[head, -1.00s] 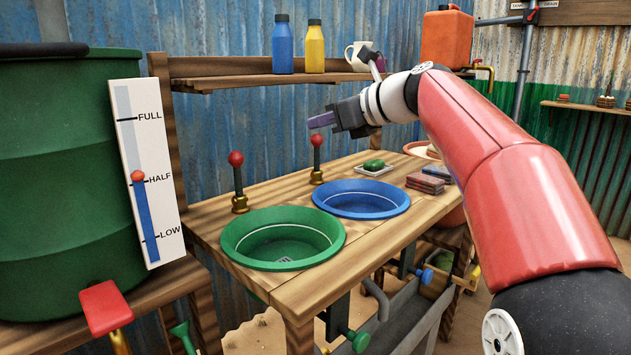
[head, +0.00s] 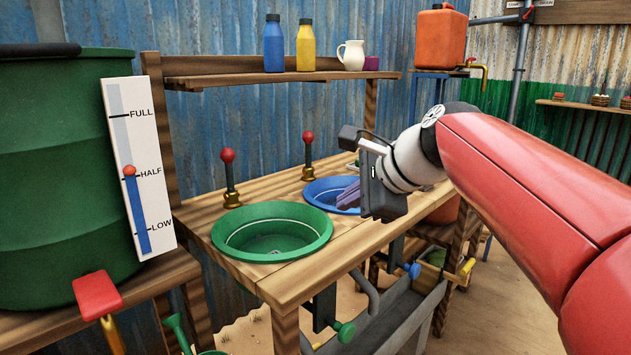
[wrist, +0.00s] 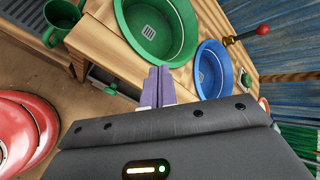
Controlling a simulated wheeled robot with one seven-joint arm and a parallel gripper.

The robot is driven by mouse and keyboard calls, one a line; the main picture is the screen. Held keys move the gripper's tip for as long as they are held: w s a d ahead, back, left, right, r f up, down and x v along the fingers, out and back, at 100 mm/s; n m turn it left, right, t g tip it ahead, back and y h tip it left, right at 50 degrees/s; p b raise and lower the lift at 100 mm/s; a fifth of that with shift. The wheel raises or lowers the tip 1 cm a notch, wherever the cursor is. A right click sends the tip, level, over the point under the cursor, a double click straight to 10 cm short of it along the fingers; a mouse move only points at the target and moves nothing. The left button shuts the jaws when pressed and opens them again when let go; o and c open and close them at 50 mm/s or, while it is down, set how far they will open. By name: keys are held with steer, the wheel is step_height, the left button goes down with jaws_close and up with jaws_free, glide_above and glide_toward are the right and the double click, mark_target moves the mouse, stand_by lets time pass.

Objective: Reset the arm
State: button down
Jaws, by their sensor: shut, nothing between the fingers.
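My gripper (head: 349,195) is in front of the blue basin in the head view, with its purple fingers pointing left. In the wrist view the fingers (wrist: 159,84) are pressed together with nothing between them. My red and white arm comes in from the right and hides the right part of the counter. The green basin (head: 228,240) sits in the wooden counter to the left of the gripper. The blue basin (head: 318,190) is partly hidden behind the gripper. In the wrist view the fingertips appear between the green basin (wrist: 122,30) and the blue basin (wrist: 200,75).
Two red-knobbed levers stand behind the basins (head: 228,157), (head: 308,138). A shelf (head: 230,81) above holds a blue bottle, a yellow bottle, a white jug and a purple cup. A green barrel (head: 50,180) with a level gauge (head: 138,170) stands left. A grey trough (head: 385,320) lies below the counter.

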steer(key=s+d+f+n+g+h, duration=0.1)
steer(key=s+d+f+n+h, duration=0.2)
steer(key=s+d+f+n, duration=0.2)
steer(key=s+d+f+n+g+h, duration=0.1)
steer(key=s+d+f+n+h, duration=0.2)
steer(key=s+f+n, duration=0.8)
steer(key=s+d+f, duration=0.1)
steer(key=s+f, duration=0.4)
steer(key=shift+s+d+f+h, duration=0.3)
steer(key=shift+d+f, duration=0.1)
